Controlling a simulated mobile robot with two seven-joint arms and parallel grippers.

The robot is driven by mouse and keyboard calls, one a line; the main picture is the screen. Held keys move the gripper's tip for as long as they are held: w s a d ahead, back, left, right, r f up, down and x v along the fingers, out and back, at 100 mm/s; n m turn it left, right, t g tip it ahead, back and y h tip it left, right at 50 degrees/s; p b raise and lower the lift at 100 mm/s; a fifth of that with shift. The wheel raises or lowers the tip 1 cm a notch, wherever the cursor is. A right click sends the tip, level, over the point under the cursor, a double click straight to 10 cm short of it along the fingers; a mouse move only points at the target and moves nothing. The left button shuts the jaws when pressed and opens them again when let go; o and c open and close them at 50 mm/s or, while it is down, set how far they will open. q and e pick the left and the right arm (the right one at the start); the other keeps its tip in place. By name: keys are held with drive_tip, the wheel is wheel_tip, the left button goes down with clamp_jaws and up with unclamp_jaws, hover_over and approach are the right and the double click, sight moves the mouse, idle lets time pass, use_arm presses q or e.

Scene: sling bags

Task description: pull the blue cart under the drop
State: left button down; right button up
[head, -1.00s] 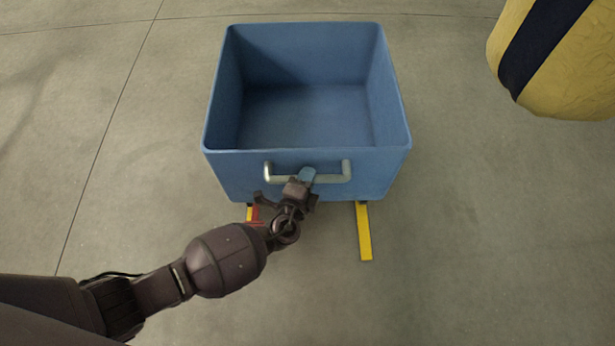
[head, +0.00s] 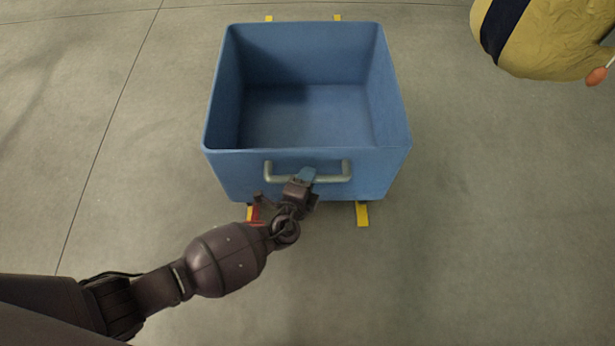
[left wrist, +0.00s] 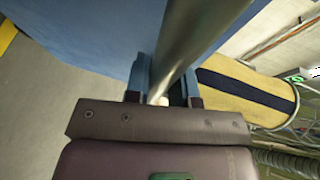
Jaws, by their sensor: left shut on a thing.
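The blue cart (head: 305,175) is an open-topped, empty box straight ahead in the head view. A pale metal handle (head: 346,170) sticks out of its near wall. My left gripper (head: 305,176) is shut on the handle bar, near its middle. In the left wrist view the handle (left wrist: 192,38) runs between the two blue fingers of the left gripper (left wrist: 163,85), and the cart wall (left wrist: 90,35) fills the upper left. My right gripper is not in view. I cannot tell which thing is the drop.
A large yellow bag with a dark band (head: 545,40) is at the top right, apart from the cart. A small orange thing (head: 597,77) is beside it. Grey floor is clear on both sides.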

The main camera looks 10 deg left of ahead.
use_arm(q)
drive_tip(key=shift+s, duration=0.1)
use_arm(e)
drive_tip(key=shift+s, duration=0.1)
use_arm(q)
drive_tip(key=c, duration=1)
unclamp_jaws()
drive_tip(key=shift+s, duration=0.1)
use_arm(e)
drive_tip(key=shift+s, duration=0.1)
